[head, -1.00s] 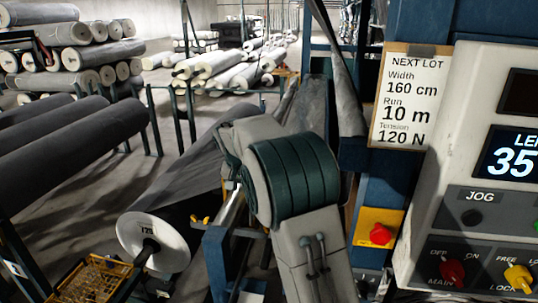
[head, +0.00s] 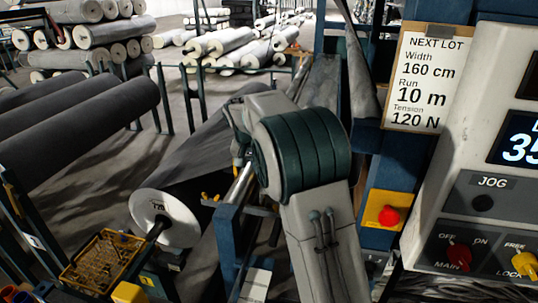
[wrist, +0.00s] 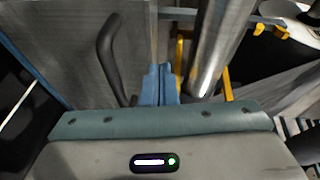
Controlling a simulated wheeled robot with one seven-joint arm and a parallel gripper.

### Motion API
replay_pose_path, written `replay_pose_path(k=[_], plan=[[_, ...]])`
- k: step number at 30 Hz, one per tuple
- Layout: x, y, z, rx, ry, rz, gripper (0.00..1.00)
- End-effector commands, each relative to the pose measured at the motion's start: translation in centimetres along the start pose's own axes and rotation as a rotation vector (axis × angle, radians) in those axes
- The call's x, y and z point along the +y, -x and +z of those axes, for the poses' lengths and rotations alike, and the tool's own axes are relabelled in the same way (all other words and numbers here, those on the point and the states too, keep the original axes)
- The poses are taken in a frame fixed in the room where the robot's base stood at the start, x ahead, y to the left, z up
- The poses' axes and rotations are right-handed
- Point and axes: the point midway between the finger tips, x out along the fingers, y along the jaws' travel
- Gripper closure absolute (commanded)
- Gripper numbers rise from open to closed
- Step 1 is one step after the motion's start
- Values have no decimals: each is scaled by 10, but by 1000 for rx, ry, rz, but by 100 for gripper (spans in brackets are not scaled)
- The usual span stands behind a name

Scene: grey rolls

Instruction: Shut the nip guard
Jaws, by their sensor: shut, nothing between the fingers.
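In the wrist view a grey, finely ribbed panel (wrist: 85,40) with a blue left edge and a bowed black handle (wrist: 108,55) fills the upper left; it looks like the nip guard. Its hinge and how far open it stands cannot be told. My gripper (wrist: 158,84), with blue fingers, is shut and empty. It is just right of the handle's lower end in the picture; whether they touch is unclear. A shiny metal roller (wrist: 220,45) runs to the right of the fingers. It also shows in the head view (head: 240,185), where my arm hides the gripper and guard.
Yellow brackets (wrist: 180,50) flank the metal roller. In the head view a dark fabric roll with a white end disc (head: 165,218) lies left of my arm, near a yellow crate (head: 103,255). The control panel (head: 470,195) and red button (head: 388,215) stand close on the right.

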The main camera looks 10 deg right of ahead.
Motion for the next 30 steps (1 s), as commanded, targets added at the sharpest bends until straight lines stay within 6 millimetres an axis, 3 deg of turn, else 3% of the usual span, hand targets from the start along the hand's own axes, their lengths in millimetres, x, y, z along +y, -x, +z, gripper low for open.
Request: replay_pose_path(k=[1, 4, 12, 18, 22, 26, 30], plan=[[3, 15, -5, 3, -2, -1, 100], [6, 32, -11, 6, -4, -1, 100], [-20, 84, -9, 8, -3, -3, 100], [-28, 109, -10, 5, -4, -1, 100], [-30, 115, -9, 5, -4, 0, 100], [-11, 123, 1, -3, 8, -21, 100], [25, 132, 30, -14, 46, -65, 100]])
